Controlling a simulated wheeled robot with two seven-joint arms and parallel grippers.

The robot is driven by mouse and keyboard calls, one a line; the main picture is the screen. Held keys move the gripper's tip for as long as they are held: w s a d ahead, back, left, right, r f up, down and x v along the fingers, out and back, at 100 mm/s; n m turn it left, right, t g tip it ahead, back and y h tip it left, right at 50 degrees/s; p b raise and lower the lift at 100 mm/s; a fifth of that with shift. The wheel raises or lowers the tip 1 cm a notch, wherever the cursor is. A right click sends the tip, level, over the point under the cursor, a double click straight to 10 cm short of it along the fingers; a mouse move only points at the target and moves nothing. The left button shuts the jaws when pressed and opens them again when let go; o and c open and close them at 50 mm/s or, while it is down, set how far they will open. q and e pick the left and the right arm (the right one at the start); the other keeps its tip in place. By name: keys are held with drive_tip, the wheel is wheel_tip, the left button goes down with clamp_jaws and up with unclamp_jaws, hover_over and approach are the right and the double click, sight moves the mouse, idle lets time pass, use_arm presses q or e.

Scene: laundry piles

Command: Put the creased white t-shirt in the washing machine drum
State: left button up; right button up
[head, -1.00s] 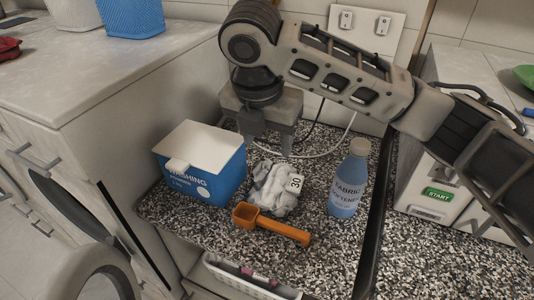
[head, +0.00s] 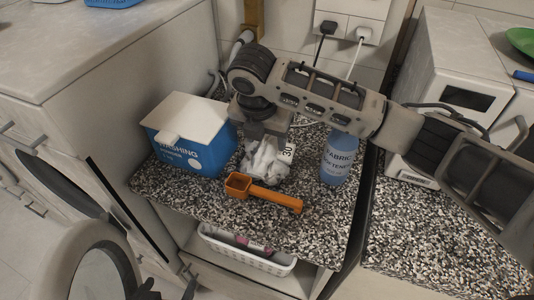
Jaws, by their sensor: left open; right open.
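The creased white t-shirt (head: 264,162) lies bunched on the speckled counter, with a tag marked 30 at its right. My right gripper (head: 265,139) is open just above and behind it, pointing down; its fingertips are partly hidden, and I cannot tell whether they touch the cloth. A dark part at the bottom left edge appears to be my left gripper (head: 146,289), mostly cut off. The round washing machine door (head: 63,262) stands at the lower left. The drum's inside is not clearly visible.
A blue washing powder box (head: 190,152) is left of the shirt, an orange scoop (head: 265,193) in front, a blue softener bottle (head: 338,160) to the right. A white basket (head: 248,257) sits below the counter. The counter's front strip is clear.

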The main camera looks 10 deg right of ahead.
drive_tip(key=shift+x, duration=1.15)
clamp_jaws()
